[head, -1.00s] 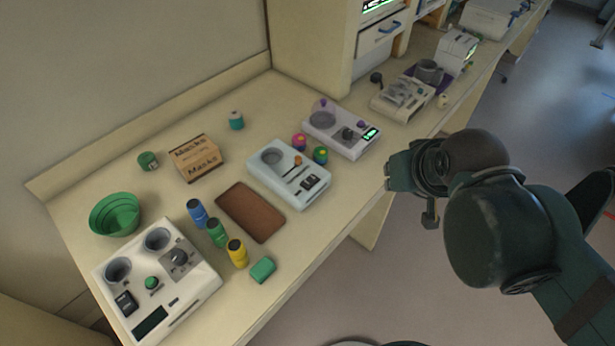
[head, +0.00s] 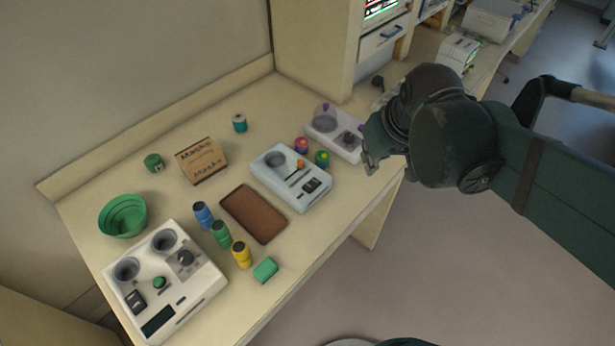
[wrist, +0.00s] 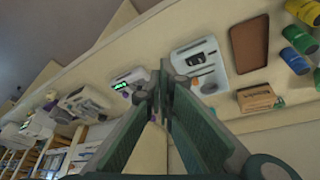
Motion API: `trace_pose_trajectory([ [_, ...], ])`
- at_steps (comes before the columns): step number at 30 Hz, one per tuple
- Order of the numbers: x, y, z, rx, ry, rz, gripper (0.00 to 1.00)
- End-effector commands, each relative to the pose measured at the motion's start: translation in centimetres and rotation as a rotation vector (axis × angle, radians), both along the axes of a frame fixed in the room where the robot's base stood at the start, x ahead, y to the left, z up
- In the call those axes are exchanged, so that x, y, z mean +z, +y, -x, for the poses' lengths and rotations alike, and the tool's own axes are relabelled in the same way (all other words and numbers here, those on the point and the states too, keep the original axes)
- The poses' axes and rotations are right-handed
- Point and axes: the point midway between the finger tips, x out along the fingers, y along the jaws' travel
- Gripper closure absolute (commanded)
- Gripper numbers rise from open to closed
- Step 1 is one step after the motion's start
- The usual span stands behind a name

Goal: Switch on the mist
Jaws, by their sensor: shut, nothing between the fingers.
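My gripper (head: 372,160) hangs in the air by the table's right edge, its fingers together and empty; they also meet in the wrist view (wrist: 164,75). No machine is visibly labelled mist. A white machine (head: 168,285) at front left has two grey cups, a dark knob, a green button, a black switch and a dark display. A pale blue machine (head: 291,177) in the middle has one cup, an orange knob, slots and a black switch. A white machine (head: 335,133) with purple parts stands behind my gripper, which hides its right end; its lit green display (wrist: 120,85) shows in the wrist view.
Blue (head: 203,215), green (head: 220,234) and yellow (head: 242,254) bottles stand beside a brown mat (head: 253,213). A green bowl (head: 123,215), a masks box (head: 201,160) and a green block (head: 265,270) are on the table. A tall cabinet (head: 313,50) stands behind.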

Motion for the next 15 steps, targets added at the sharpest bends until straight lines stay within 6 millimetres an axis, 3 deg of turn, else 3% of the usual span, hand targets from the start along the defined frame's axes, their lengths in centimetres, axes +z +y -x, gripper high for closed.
trace_pose_trajectory([
  [15,0.4,3.2,-3.3,0.144,0.122,0.020,1.00],
])
